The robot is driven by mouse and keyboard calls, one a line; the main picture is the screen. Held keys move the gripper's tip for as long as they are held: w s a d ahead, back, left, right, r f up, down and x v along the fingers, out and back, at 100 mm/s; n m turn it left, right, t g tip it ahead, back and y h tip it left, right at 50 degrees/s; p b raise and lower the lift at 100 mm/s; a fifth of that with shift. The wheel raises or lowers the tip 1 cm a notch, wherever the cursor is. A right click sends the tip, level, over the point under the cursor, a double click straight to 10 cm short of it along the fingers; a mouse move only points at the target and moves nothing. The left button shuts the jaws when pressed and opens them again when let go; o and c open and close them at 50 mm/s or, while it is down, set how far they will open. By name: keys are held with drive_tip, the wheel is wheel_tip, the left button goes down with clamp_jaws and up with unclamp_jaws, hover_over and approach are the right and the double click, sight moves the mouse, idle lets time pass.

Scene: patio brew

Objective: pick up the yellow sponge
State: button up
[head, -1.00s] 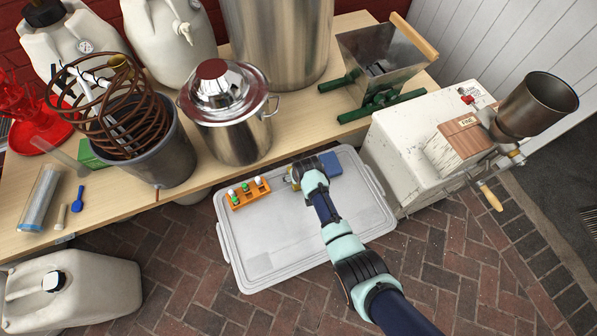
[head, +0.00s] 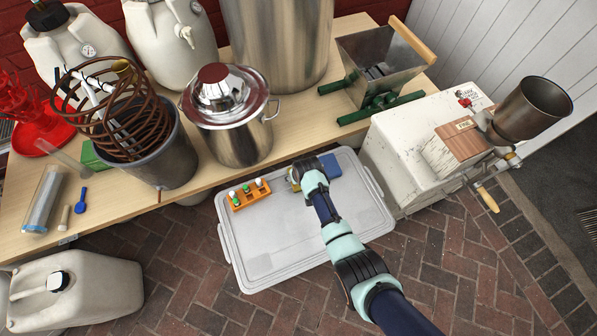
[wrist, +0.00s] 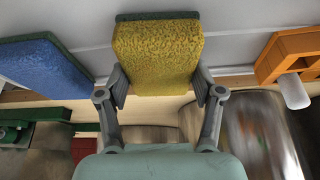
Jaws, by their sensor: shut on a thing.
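The yellow sponge (wrist: 155,55) has a thin dark green layer along its top edge in the wrist view. My gripper (wrist: 158,88) is shut on it, with one finger against each side. In the head view my gripper (head: 300,173) is low over the grey lid (head: 277,262). Only a bit of the sponge shows there, and the gripper hides most of it. I cannot tell whether the sponge touches the lid.
A blue sponge (head: 330,166) lies just right of my gripper; it also shows in the wrist view (wrist: 45,72). An orange rack (head: 249,195) with small vials stands to the left. A steel pot (head: 228,115) and white box (head: 420,145) stand close by. The lid's front is clear.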

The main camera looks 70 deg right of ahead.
wheel_tip(320, 180, up, 8)
drive_tip(key=p, duration=0.7)
drive_tip(key=shift+f, duration=0.15)
